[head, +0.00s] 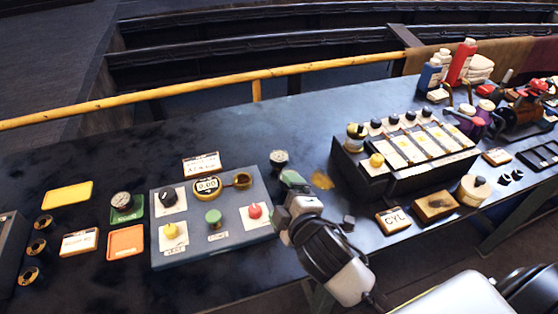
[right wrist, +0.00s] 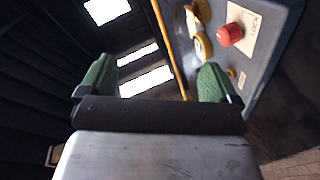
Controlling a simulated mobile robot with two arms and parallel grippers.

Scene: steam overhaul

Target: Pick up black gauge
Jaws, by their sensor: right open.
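A small black gauge (head: 279,157) with a pale round face stands on the dark bench, just behind the grey control panel's back right corner. A second dark round gauge (head: 121,203) sits on a green pad at the left. My right gripper (head: 291,181) is over the panel's right edge, just in front of the nearer gauge and apart from it. Its green fingers are spread and empty in the right wrist view (right wrist: 158,85), where I can make out no gauge. My left gripper is not in view.
The control panel (head: 228,232) with knobs and a red button (head: 254,211) lies left of my right gripper. A black rack (head: 400,165) of pale strips stands to the right. A yellow rail (head: 180,90) runs behind the bench. The bench behind the panel is mostly clear.

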